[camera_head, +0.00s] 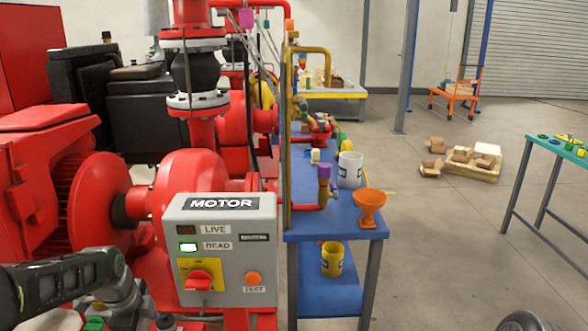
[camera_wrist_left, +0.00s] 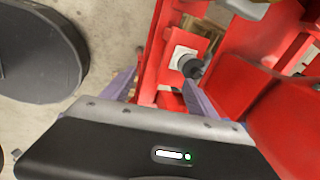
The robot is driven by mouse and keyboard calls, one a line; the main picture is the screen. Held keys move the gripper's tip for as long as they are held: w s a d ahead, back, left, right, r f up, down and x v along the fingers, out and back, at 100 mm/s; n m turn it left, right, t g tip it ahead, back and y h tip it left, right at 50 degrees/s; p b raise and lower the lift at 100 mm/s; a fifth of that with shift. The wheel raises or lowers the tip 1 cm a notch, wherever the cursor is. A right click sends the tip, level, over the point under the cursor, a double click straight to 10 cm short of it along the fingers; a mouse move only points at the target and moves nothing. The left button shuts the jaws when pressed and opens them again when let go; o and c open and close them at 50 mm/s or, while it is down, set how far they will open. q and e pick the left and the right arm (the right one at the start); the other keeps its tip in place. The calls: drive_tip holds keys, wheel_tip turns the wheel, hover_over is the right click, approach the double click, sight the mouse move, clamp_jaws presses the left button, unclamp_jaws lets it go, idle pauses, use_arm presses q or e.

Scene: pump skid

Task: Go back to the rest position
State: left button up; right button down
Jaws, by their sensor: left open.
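My left arm comes in low at the left of the head view, in front of the red pump and beside the grey motor box (camera_head: 237,222). My left gripper (camera_wrist_left: 158,90) shows in the left wrist view, its two purple-grey fingers apart and nothing seen held between them. Beyond the fingers is red metalwork with a white square plate and a black knob (camera_wrist_left: 190,66); I cannot tell whether a finger touches it. On the motor box the DEAD lamp (camera_head: 188,247) is lit green and the LIVE lamp is dark. My right gripper is out of view.
The red pump (camera_head: 190,180) and pipes crowd the left. A green-topped table (camera_head: 560,148) stands right.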

use_arm(q)
drive_tip(key=s+d+f+n+t+h+p, duration=0.2)
drive_tip(key=s+d+f+n+h+p, duration=0.1)
drive_tip(key=d+f+n, duration=1.3)
drive_tip(key=s+d+f+n+g+p, duration=0.1)
drive_tip(key=s+d+f+g, duration=0.1)
drive_tip(key=s+d+f, duration=0.2)
drive_tip(key=s+d+f+g+p, duration=0.1)
drive_tip(key=s+d+f, duration=0.3)
drive_tip(key=s+d, duration=0.5)
drive_tip(key=s+g, duration=0.1)
drive_tip(key=s, duration=0.6)
drive_tip(key=shift+s+d+n+h, duration=0.3)
drive_tip(key=shift+d+n+h, duration=0.1)
